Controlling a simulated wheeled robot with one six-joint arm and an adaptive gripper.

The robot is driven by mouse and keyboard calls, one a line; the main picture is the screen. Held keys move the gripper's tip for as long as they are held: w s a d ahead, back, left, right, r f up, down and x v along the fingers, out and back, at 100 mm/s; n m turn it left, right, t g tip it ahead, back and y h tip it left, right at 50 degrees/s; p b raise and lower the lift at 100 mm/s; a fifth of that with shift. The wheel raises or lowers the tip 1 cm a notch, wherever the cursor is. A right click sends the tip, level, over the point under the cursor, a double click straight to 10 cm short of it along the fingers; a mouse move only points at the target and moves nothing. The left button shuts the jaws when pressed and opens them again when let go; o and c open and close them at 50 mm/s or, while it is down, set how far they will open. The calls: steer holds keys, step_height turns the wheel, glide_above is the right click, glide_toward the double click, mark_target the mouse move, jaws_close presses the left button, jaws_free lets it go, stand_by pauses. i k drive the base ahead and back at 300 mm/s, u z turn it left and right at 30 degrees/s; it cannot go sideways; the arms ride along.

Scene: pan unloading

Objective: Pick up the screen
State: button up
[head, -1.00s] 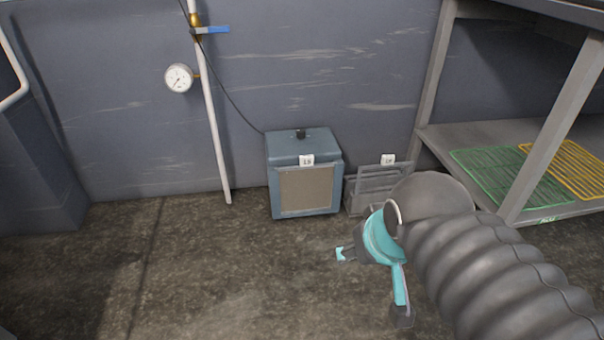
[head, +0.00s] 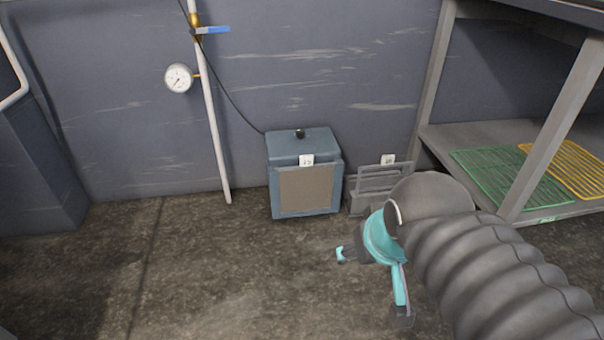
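A framed, flat tan-grey panel that looks like the screen (head: 306,192) stands upright at the front of a blue-grey box (head: 290,146). A white tag with small dark marks sits at its top edge. The box stands on the floor against the back wall. My gripper (head: 368,288), teal and dark grey, is in front of the box and to its right, apart from the screen. Its two fingers are spread, one to the left and one downward, with nothing visible between them. My arm hides part of the area to the right.
A low grey slotted rack (head: 378,180) with a white tag stands just right of the box, partly behind my arm. A shelf (head: 450,136) at right holds green and yellow wire grids. A pipe with a gauge (head: 179,78) runs down the wall. The floor at left is clear.

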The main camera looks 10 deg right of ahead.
mark_target(308, 186)
steer(key=z, duration=0.1)
steer(key=i, duration=0.95)
steer(key=u, duration=0.65)
